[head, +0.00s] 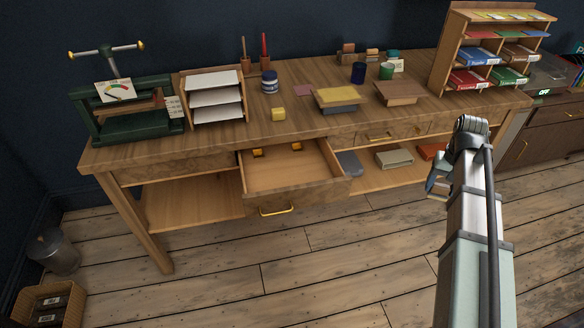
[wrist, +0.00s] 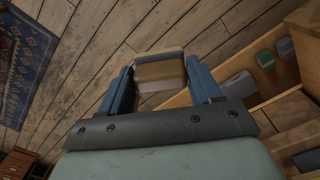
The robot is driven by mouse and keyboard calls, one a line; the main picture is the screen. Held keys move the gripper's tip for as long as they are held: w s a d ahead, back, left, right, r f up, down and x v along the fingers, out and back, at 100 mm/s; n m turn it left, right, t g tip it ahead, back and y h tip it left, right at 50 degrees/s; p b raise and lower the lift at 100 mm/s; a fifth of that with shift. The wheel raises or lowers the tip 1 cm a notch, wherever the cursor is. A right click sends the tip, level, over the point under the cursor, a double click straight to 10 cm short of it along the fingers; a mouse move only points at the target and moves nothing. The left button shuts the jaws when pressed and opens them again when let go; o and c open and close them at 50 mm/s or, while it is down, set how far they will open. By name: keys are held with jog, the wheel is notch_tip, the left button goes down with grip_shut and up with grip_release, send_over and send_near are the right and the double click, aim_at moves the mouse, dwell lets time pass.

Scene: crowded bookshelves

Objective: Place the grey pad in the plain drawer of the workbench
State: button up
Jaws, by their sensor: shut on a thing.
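My gripper (wrist: 160,82) is shut on a small grey-brown block with a pale lower face (wrist: 160,73), held between its blue fingers. I cannot tell for sure that this is the grey pad. In the head view my gripper (head: 436,182) is at the right, in front of the workbench (head: 170,152) and partly hidden by my arm; the block is not clear there. A drawer (head: 285,172) with a brass handle stands pulled out at the middle, left of my gripper. Small orange-yellow things (head: 257,152) lie at its back. Its floor is otherwise bare.
A closed drawer (head: 380,133) is to the right of the open one. The lower shelf holds a grey-blue item (head: 348,163), a pale book (head: 394,157) and a red item (head: 430,151). The benchtop carries a green press (head: 125,115), trays (head: 213,100) and books. Floor in front is clear.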

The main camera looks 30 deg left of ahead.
jog(key=s+a+f+n, duration=0.1)
jog(key=a+n, duration=0.2)
jog(key=a, duration=1.8)
jog(key=s+a+f+n, duration=0.15)
jog(key=a+n, duration=0.25)
jog(key=a, duration=1.7)
jog(key=shift+d+f, duration=0.1)
jog(key=shift+f, duration=4.45)
jog(key=shift+f, duration=0.1)
jog(key=o, duration=1)
notch_tip(320, 180, up, 12)
jog(key=shift+r, duration=0.15)
jog(key=shift+w, duration=0.1)
